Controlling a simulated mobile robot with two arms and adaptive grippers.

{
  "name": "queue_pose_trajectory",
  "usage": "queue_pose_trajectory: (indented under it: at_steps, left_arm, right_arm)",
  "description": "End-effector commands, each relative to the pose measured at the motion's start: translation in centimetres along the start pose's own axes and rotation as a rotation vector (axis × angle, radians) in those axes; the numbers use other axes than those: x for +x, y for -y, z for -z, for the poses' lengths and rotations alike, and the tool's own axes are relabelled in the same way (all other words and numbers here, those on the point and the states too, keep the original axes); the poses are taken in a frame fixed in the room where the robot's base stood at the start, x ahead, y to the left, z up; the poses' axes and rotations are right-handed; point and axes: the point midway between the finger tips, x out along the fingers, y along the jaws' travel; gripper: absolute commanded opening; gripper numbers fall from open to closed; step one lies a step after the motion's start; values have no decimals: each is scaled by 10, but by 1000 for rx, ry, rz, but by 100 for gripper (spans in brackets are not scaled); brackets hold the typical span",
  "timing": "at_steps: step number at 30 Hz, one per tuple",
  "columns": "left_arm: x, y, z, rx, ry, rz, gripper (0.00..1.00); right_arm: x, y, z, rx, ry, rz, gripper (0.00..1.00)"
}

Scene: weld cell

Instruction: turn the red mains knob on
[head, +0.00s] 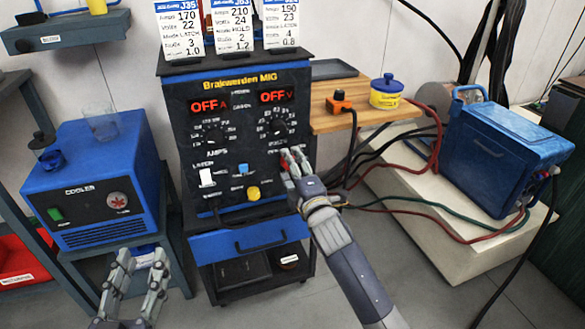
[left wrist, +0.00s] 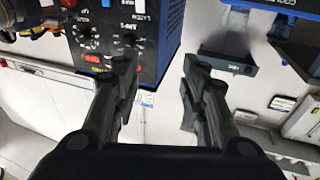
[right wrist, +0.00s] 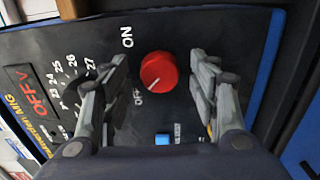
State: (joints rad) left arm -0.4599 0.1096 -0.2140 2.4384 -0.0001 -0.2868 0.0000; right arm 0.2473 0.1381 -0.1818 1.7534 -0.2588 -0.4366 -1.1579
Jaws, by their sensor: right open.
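The red mains knob (right wrist: 158,72) shows in the right wrist view on the black welder panel, with "ON" and "OFF" printed beside it. Its white mark points toward "OFF". My right gripper (right wrist: 159,78) is open, with one finger on each side of the knob in this view; I cannot tell whether they touch it. In the head view my right gripper (head: 290,163) is at the panel's right side and mostly hides the knob. The welder (head: 240,140) shows "OFF" on both red displays. My left gripper (head: 138,270) is open and empty, low in front of the cooler.
The blue cooler (head: 95,185) stands left of the welder, with a glass (head: 101,121) on top. A wooden shelf (head: 345,116) to the right holds an orange plug and a blue-lidded tub (head: 386,95). A blue case (head: 505,150) and loose cables lie further right.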

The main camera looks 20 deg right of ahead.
Motion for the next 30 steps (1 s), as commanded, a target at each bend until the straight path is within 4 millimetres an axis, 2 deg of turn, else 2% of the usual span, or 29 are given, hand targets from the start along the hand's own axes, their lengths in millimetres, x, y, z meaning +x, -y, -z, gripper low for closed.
queue_pose_trajectory:
  at_steps: [1,6,16,23,26,30]
  left_arm:
    - [0,0,0,0,0,0,40]
    - [0,0,0,0,1,0,40]
    - [0,0,-3,0,23,1,40]
    - [-10,6,-41,4,225,13,40]
    - [-21,10,-64,5,356,22,40]
    - [-48,15,-100,5,577,35,40]
  right_arm:
    - [0,0,0,0,0,0,48]
    - [0,0,0,0,0,0,10]
    - [0,0,0,13,0,1,9]
    - [0,-1,0,81,1,3,9]
    - [0,-2,0,131,1,3,10]
    - [0,-2,0,215,1,3,10]
